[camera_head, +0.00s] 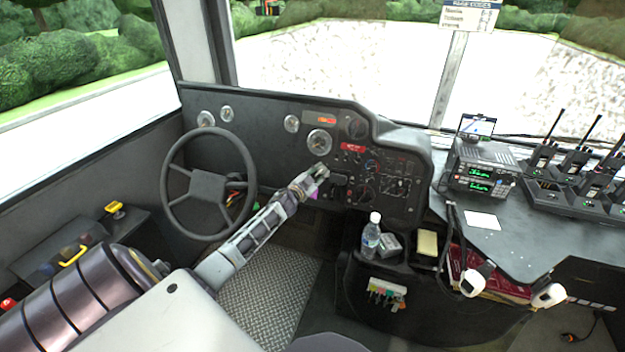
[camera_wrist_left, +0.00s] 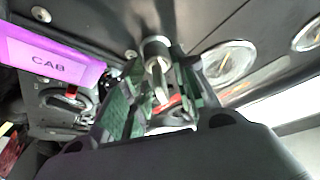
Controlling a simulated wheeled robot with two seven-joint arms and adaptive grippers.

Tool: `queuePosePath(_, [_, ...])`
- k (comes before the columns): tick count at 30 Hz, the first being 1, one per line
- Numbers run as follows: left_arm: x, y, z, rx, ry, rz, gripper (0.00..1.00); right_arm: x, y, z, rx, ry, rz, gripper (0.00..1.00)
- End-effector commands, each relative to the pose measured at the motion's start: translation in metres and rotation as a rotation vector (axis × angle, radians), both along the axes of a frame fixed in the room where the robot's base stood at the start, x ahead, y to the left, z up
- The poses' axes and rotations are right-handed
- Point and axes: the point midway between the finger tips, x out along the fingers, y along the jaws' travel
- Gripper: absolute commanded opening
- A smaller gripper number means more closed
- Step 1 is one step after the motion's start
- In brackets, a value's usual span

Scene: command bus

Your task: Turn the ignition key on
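The ignition switch (camera_wrist_left: 155,50) is a round silver barrel on the dark dashboard panel, with a metal key (camera_wrist_left: 160,86) standing out from it in the left wrist view. My left gripper (camera_wrist_left: 158,108) has its green-padded fingers on either side of the key, with a visible gap between them; firm contact does not show. In the head view my left gripper (camera_head: 320,171) is at the dash panel right of the steering wheel, and hides the key there. My right gripper is not in view.
The steering wheel (camera_head: 208,186) stands left of my left forearm. A purple CAB label (camera_wrist_left: 50,65) is beside the switch. A water bottle (camera_head: 371,236) stands on the console below right. A radio (camera_head: 481,168) and several handsets sit on the right counter.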

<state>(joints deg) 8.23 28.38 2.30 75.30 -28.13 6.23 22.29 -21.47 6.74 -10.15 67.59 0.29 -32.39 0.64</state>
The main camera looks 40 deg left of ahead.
Motion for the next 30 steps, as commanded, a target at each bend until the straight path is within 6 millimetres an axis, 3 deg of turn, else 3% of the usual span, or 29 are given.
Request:
queuePosePath(11, [-0.016, 0.000, -0.001, 0.001, 0.002, 0.001, 0.28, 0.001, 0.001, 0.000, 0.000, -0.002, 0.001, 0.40])
queuePosePath(30, [-0.063, -0.004, -0.001, 0.000, 0.001, 0.000, 0.28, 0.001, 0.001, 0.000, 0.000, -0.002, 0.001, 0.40])
